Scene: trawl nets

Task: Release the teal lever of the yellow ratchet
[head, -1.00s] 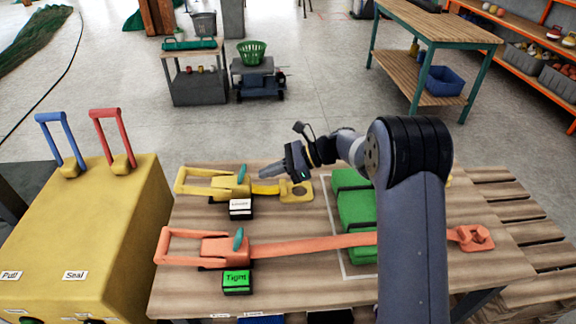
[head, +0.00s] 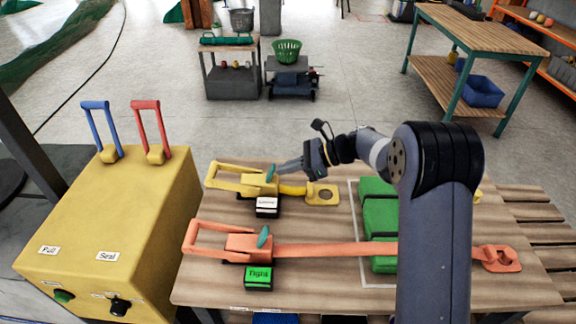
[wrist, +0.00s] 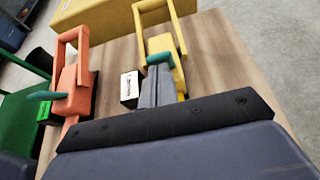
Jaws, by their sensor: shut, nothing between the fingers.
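The yellow ratchet (head: 252,188) lies at the back left of the wooden table, its frame handle pointing left. Its teal lever (head: 270,174) stands upright on top; the wrist view shows the lever (wrist: 159,58) just beyond my fingertips. My gripper (head: 280,168) is shut and empty, close to the lever's right side. I cannot tell whether it touches the lever. A white sign (head: 267,204), its word looking like "Loose", stands in front of the yellow ratchet. A short yellow strap (head: 293,190) runs right to a yellow end plate (head: 323,195).
The orange ratchet (head: 248,246), with its own teal lever (head: 263,237) and green "Tight" sign (head: 258,277), lies nearer. Its strap (head: 330,250) crosses a green bundle (head: 380,216). A yellow cabinet (head: 125,225) with blue and red handles stands left.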

